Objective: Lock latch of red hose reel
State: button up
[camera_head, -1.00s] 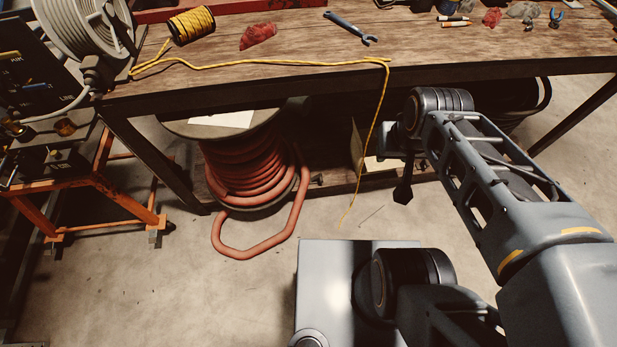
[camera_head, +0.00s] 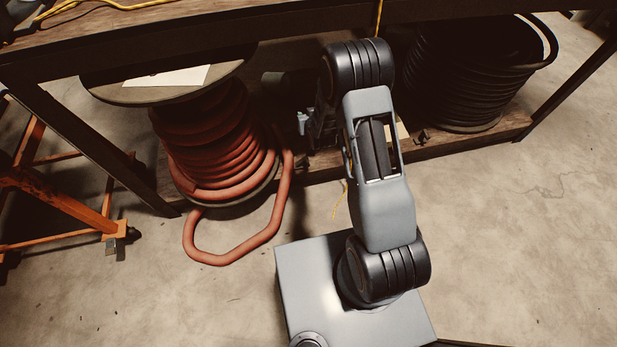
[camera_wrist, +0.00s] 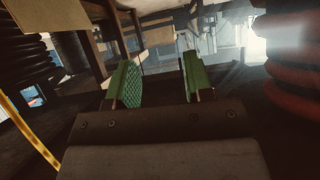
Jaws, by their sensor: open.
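The red hose reel (camera_head: 212,135) stands under the workbench, left of my arm in the head view. Its round top flange carries a pale sheet, and a loop of red hose hangs out at the front. Red hose coils (camera_wrist: 294,85) also show at the right edge of the wrist view. My gripper (camera_wrist: 150,82) is open and empty, its two green pads apart. In the head view my gripper (camera_head: 304,123) is small and dark, just right of the red reel under the bench. I cannot make out the latch in either current view.
A black hose reel (camera_head: 468,75) stands under the bench at the right. The wooden lower shelf edge (camera_head: 465,145) and dark bench top edge (camera_head: 115,45) bound the space. A yellow cord (camera_wrist: 30,135) hangs nearby. An orange stand (camera_head: 60,195) is at the left.

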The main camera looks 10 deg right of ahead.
jog(key=s+f+t+b, duration=0.3)
jog(key=f+b, duration=0.4)
jog(key=f, duration=1.5)
jog(key=t+b, duration=0.3)
jog(key=b, duration=0.3)
send_near(308, 166)
jog(key=w+b, duration=0.4)
jog(key=w, duration=0.4)
jog(key=shift+w, duration=0.8)
jog(key=shift+c, duration=0.2)
grip_shut()
